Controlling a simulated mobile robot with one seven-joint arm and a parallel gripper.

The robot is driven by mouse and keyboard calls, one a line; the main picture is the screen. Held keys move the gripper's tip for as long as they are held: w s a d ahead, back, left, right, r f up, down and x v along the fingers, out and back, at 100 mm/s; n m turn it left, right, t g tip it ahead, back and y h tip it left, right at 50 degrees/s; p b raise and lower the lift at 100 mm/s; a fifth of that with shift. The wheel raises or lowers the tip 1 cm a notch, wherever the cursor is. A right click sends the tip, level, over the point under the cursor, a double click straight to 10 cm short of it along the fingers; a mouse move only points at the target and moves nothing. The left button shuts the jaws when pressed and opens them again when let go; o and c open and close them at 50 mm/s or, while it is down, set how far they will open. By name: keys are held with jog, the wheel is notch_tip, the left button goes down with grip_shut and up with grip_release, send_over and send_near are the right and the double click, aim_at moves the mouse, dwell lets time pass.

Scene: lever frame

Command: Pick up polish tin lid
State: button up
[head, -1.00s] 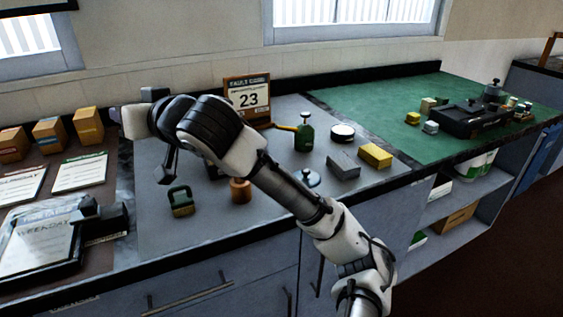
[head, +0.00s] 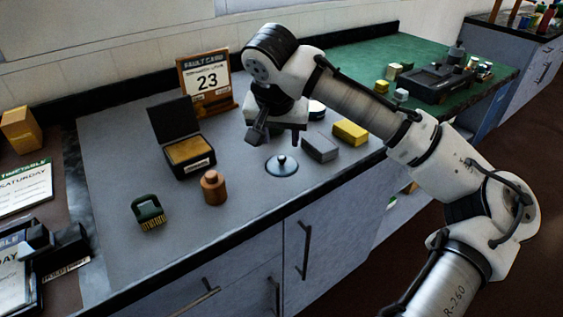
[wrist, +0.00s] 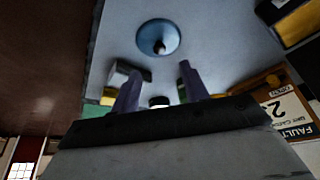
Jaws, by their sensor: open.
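The polish tin lid appears to be the round blue-grey disc with a small knob (head: 282,166), lying flat on the grey bench top. In the wrist view the lid (wrist: 158,38) lies beyond the fingertips, centred between them from side to side. My gripper (head: 283,133) hangs over the bench, just behind the lid in the head view, with its fingers apart. The wrist view shows the two purple fingers of my gripper (wrist: 161,68) with nothing held between them. A round tin (head: 317,110) is partly hidden behind my gripper.
A grey block (head: 320,147) and a yellow block (head: 350,132) lie right of the lid. The bench front is clear.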

aim_at(282, 157)
jog(key=shift+s+p+x, duration=0.1)
jog(key=shift+p+x, duration=0.15)
jog(key=shift+x, duration=1.55)
jog(key=shift+s+p+x, duration=0.15)
jog(key=shift+p+x, duration=0.1)
jog(key=shift+x, duration=1.5)
jog(key=shift+c, duration=0.5)
grip_shut()
